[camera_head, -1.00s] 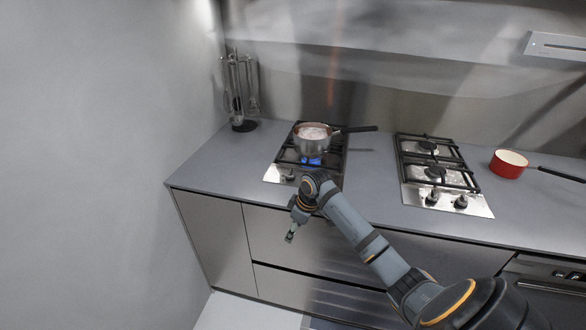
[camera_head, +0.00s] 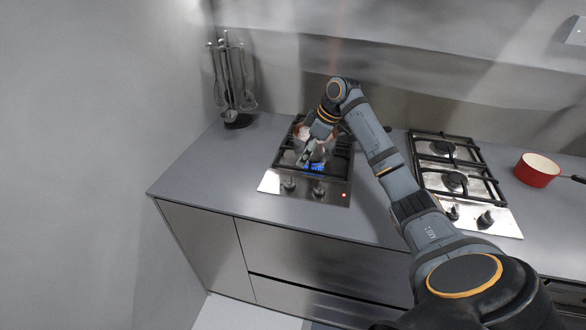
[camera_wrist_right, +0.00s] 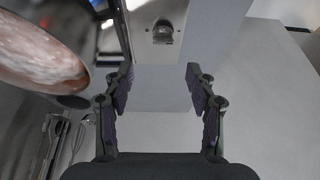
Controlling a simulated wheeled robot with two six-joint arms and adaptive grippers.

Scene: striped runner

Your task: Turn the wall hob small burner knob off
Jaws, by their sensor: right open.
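The wall hob (camera_head: 333,191) is the left of two gas hobs, nearer the left wall. Its front steel strip carries a left knob (camera_head: 289,184) and a right knob (camera_head: 319,189); I cannot tell which serves the small burner. A blue flame (camera_head: 315,166) burns under the pan. My right gripper (camera_head: 303,161) is open and empty, above the hob behind the left knob. In the right wrist view its fingers (camera_wrist_right: 157,78) are spread, with one knob (camera_wrist_right: 163,32) ahead between them, apart from both. My left gripper is out of view.
A utensil stand (camera_head: 238,121) is at the back left. A second hob (camera_head: 492,222) and a red pan (camera_head: 537,171) are right. The counter left of the hob is clear.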

